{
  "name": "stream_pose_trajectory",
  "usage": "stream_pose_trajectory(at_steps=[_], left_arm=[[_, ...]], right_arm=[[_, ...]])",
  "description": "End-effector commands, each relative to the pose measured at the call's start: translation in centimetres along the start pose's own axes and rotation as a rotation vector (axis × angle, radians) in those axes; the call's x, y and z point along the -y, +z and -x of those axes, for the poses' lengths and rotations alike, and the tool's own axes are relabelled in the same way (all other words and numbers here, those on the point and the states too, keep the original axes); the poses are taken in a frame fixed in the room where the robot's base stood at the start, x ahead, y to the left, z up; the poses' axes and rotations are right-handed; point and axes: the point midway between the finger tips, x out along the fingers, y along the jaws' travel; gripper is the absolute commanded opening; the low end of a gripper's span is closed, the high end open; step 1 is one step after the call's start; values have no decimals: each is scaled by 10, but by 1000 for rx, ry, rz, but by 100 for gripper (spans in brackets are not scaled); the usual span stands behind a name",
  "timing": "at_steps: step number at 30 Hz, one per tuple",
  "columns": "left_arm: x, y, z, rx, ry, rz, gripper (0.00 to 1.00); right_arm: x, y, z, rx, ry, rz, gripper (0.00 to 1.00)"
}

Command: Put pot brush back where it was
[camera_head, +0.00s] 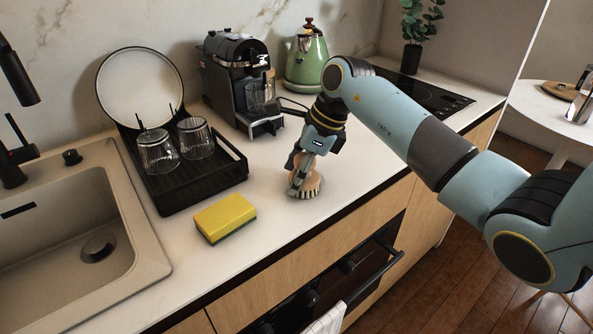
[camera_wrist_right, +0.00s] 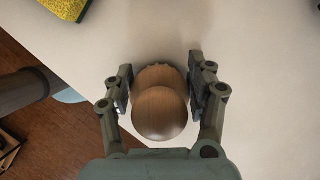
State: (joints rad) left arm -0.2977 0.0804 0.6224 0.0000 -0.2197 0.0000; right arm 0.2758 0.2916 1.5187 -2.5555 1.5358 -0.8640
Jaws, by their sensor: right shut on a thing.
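The pot brush (camera_head: 313,187) has a round wooden body with bristles at its lower edge. It is upright at the countertop, right of the yellow sponge; I cannot tell whether the bristles touch the surface. My right gripper (camera_head: 300,180) comes down over it from above and is shut on it, partly hiding it in the head view. In the right wrist view the brush's round wooden knob (camera_wrist_right: 159,113) sits between the two fingers of the right gripper (camera_wrist_right: 160,90). My left gripper is not in view.
A yellow sponge (camera_head: 225,216) lies left of the brush. A black dish rack (camera_head: 205,188) with two glasses and a plate stands behind it, beside the sink (camera_head: 130,215). A coffee machine (camera_head: 237,85) and green kettle (camera_head: 306,60) stand behind. The counter around the brush is clear.

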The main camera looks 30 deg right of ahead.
Motion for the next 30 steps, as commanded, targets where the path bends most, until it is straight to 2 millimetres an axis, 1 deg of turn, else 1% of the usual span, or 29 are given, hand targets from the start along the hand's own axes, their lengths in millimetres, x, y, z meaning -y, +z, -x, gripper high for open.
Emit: stream_pose_trajectory(at_steps=[7, 8, 12, 13, 20, 23, 26, 30], left_arm=[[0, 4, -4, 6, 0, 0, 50], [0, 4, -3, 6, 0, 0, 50], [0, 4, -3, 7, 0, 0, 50], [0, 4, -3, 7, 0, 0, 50], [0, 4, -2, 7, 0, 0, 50], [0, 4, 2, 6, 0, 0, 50], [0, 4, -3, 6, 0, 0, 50], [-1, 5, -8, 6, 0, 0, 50]], right_arm=[[0, -2, -4, 0, 0, 0, 21], [0, -1, -2, 0, 0, 0, 60], [0, -1, -2, 0, 0, 0, 78], [0, -1, -2, 0, 0, 0, 80], [0, -1, -2, 0, 0, 0, 80], [0, 1, 3, 0, 0, 0, 80], [2, -1, 15, 0, -5, 1, 80], [2, -1, 44, -1, -6, 3, 80]])
